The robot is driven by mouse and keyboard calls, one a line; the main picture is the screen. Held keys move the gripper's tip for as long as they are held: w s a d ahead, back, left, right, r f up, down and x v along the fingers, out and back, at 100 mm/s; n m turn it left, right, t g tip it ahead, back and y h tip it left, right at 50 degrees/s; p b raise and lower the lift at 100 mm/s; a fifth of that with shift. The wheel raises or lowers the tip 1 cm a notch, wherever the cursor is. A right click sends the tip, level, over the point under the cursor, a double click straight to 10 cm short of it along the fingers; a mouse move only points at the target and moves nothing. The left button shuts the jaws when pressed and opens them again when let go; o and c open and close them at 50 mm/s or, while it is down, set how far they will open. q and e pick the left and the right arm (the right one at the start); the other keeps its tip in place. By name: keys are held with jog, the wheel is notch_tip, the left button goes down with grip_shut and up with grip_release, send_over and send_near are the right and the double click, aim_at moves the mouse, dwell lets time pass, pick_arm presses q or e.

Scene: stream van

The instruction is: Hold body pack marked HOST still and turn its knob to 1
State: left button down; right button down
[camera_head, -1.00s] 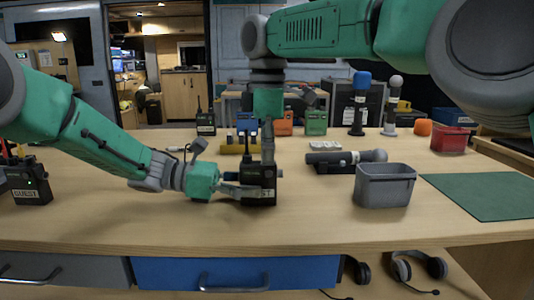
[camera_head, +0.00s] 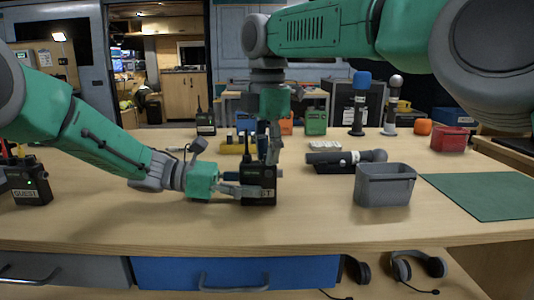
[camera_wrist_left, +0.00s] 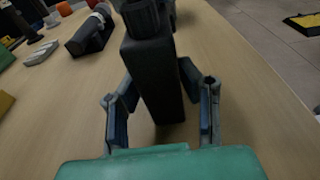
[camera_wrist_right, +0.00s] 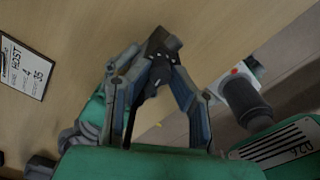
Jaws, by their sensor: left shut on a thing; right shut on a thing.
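The black body pack (camera_head: 258,172) stands upright on the desk. Its label is partly covered by a finger, and only its last letters, "ST", show. My left gripper (camera_head: 256,191) is shut on the pack, with one finger on each side; the pack also shows between the fingers in the left wrist view (camera_wrist_left: 155,80). My right gripper (camera_head: 268,150) points down from above and is shut on the knob at the pack's top. The right wrist view shows the fingertips meeting at the dark knob (camera_wrist_right: 157,75); its setting cannot be read.
A GUEST pack (camera_head: 32,186) stands at far left. A grey bin (camera_head: 384,186), a green mat (camera_head: 485,194) and a lying microphone (camera_head: 345,157) are to the right. A card printed HOST (camera_wrist_right: 25,66) shows in the right wrist view. Several packs stand behind. The front desk strip is clear.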

jog(key=c, duration=1.7)
grip_release()
jog(key=shift+r, duration=3.05)
pick_arm(q)
jog(key=c, duration=1)
grip_release()
jog(key=shift+c, duration=0.2)
